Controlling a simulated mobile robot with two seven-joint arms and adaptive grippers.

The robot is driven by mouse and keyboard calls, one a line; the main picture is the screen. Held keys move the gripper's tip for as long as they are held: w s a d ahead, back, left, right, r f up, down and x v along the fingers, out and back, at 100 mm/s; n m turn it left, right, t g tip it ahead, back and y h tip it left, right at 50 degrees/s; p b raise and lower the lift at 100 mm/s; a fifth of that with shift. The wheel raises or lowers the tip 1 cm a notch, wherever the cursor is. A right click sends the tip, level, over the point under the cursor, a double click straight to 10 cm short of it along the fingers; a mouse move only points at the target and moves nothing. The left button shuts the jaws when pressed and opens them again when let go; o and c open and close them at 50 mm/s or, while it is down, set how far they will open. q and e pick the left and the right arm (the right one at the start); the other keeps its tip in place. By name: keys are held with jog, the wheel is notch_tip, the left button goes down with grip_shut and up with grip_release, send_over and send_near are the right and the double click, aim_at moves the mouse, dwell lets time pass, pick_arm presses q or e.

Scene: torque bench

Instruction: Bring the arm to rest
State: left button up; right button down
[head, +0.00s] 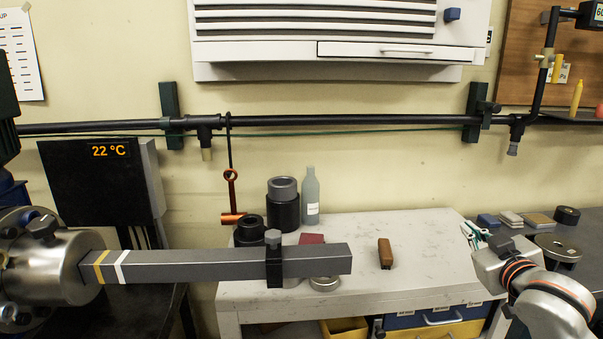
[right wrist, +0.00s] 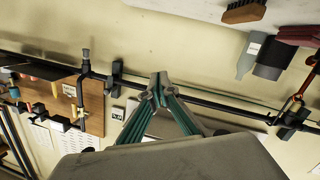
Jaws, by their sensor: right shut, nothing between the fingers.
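A dark grey square bar (head: 200,266), the arm, sticks out level to the right from a round metal hub (head: 45,258) at the left of the head view. It has yellow and white bands near the hub. A black clamp (head: 274,262) with a knob sits around it near its free end. One frame does not show whether the bar moves. My right gripper (head: 470,234) is at the right, well apart from the bar's end. Its teal fingers are shut and empty, and their tips meet in the right wrist view (right wrist: 159,88). My left gripper is not in view.
A white worktable (head: 430,255) stands behind the bar, with a brown brush (head: 385,253), a grey bottle (head: 310,197) and dark cylinders (head: 283,208) on it. A black rail (head: 350,119) crosses the wall.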

jog(key=s+a+f+n+g+h, duration=0.1)
jog(key=s+f+g, duration=0.2)
jog(key=s+f, duration=0.55)
jog(key=s+f+n+g+h, duration=0.15)
jog(key=s+f, duration=0.35)
jog(key=f, duration=0.7)
jog(key=s+f+g, duration=0.2)
jog(key=s+f, duration=0.3)
jog(key=s, duration=0.4)
jog(key=s+f+g, duration=0.3)
jog(key=s+f, duration=0.2)
jog(key=s, duration=0.3)
jog(key=w+a+f+m+t+y, duration=0.1)
jog(key=a+f+y, duration=0.5)
jog(key=a+f, duration=0.8)
jog(key=a+m+t, duration=0.1)
jog(key=t, duration=0.1)
jog(key=shift+w+a+f+t+y, duration=0.15)
jog(key=shift+w+a+t+y, duration=0.2)
jog(key=shift+a, duration=0.05)
